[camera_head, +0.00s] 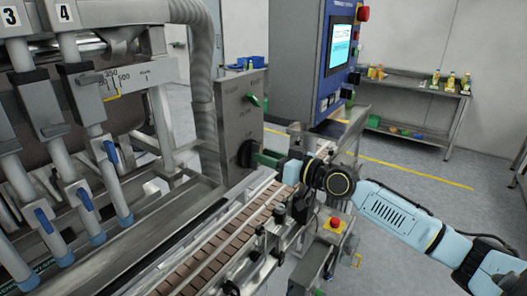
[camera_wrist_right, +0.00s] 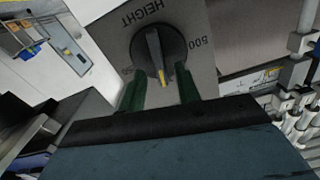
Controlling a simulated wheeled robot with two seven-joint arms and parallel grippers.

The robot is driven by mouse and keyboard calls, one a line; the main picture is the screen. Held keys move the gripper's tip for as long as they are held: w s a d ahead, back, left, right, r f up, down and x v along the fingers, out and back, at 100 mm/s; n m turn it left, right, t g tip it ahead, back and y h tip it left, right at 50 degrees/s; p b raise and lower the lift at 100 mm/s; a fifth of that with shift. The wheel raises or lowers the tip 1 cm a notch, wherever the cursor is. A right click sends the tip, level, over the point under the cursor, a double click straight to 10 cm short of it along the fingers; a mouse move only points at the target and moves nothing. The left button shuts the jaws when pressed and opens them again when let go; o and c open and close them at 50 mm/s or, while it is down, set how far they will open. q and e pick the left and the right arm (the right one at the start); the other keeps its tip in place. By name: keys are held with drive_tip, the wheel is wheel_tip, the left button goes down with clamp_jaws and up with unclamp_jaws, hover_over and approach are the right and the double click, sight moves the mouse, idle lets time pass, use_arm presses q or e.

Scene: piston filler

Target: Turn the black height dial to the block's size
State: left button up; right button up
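The black height dial (camera_head: 245,153) is on the side of a grey metal panel. In the right wrist view the dial (camera_wrist_right: 158,55) appears under an upside-down HEIGHT label, with 500 on the right. Its raised grip bar stands nearly upright in the picture, with a yellow mark at the lower end. My right gripper (camera_head: 268,158) is at the dial from the right. In the wrist view its green fingers (camera_wrist_right: 162,88) are spread apart near the dial's lower edge, with nothing between the tips; contact is unclear. I cannot make out the block. My left gripper is not in view.
A slatted conveyor (camera_head: 225,240) runs below the panel (camera_head: 232,118). A green-handled switch (camera_head: 253,100) sits above the dial. Nozzles with blue levers (camera_head: 78,195) fill the left. A red stop button (camera_head: 335,224) is below my right arm. A shelf table (camera_head: 412,82) stands behind.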

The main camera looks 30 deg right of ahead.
drive_tip(key=shift+w+a, duration=0.35)
drive_tip(key=shift+w, duration=0.3)
clamp_jaws()
drive_tip(key=shift+w+d+f+m+p, duration=0.15)
drive_tip(key=shift+m+p, duration=0.1)
drive_tip(key=shift+m, duration=2)
drive_tip(key=shift+s+d+f+m+p, duration=0.15)
drive_tip(key=shift+m+p, duration=0.1)
drive_tip(key=shift+m, duration=1.95)
drive_tip(key=shift+w+d+f+m+p, duration=0.15)
drive_tip(key=shift+m+p, duration=0.1)
drive_tip(key=shift+m, duration=2.3)
